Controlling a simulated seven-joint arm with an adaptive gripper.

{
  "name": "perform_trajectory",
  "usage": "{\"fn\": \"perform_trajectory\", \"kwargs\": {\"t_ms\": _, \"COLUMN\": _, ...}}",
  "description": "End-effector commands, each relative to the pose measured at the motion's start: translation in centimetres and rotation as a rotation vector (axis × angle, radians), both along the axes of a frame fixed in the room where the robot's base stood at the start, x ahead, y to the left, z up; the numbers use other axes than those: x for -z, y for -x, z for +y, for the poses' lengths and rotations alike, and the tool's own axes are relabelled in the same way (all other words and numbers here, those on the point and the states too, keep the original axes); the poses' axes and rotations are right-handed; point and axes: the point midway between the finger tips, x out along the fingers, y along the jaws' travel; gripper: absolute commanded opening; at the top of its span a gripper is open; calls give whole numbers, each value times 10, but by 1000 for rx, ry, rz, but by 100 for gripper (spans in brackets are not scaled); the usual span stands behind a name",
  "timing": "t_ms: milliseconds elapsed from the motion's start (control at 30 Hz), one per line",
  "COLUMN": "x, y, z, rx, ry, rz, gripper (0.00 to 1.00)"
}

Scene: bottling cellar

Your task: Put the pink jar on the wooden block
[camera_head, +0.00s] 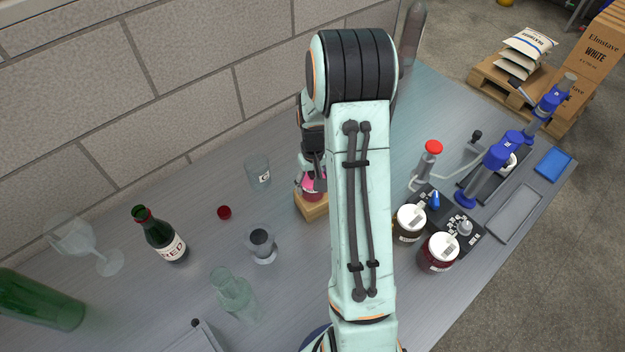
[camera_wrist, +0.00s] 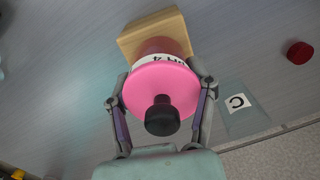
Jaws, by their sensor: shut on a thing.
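The pink jar (camera_wrist: 155,80) has a pink lid with a black knob and a white label below it. My gripper (camera_wrist: 160,100) is shut on it, with one finger on each side of the lid in the wrist view. The wooden block (camera_wrist: 140,30) lies directly beyond the jar in the wrist view. In the head view, the jar (camera_head: 308,187) shows beside my arm, at or over the wooden block (camera_head: 313,210), and my gripper (camera_head: 312,172) is partly hidden. I cannot tell whether the jar's base touches the block.
A clear glass with a label (camera_head: 258,171) stands left of the block, with a red cap (camera_head: 224,212) and a metal goblet (camera_head: 262,245) nearby. A dark bottle (camera_head: 160,235) stands further left. Two white-lidded jars (camera_head: 409,222) (camera_head: 438,252) are right of my arm. The wall is behind.

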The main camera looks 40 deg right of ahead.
Motion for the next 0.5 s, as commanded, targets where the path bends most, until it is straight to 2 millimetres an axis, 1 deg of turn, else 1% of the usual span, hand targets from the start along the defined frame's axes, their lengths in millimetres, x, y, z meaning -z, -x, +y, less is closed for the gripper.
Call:
{"fn": "perform_trajectory", "kwargs": {"t_ms": 267, "x": 3, "y": 0, "z": 0, "rx": 0, "ry": 0, "rz": 0, "gripper": 16}}
{"fn": "perform_trajectory", "kwargs": {"t_ms": 300, "x": 3, "y": 0, "z": 0, "rx": 0, "ry": 0, "rz": 0, "gripper": 69}}
{"fn": "perform_trajectory", "kwargs": {"t_ms": 333, "x": 2, "y": 0, "z": 0, "rx": 0, "ry": 0, "rz": 0, "gripper": 78}}
{"fn": "perform_trajectory", "kwargs": {"t_ms": 367, "x": 2, "y": 0, "z": 0, "rx": 0, "ry": 0, "rz": 0, "gripper": 82}}
{"fn": "perform_trajectory", "kwargs": {"t_ms": 500, "x": 2, "y": 0, "z": 0, "rx": 0, "ry": 0, "rz": 0, "gripper": 82}}
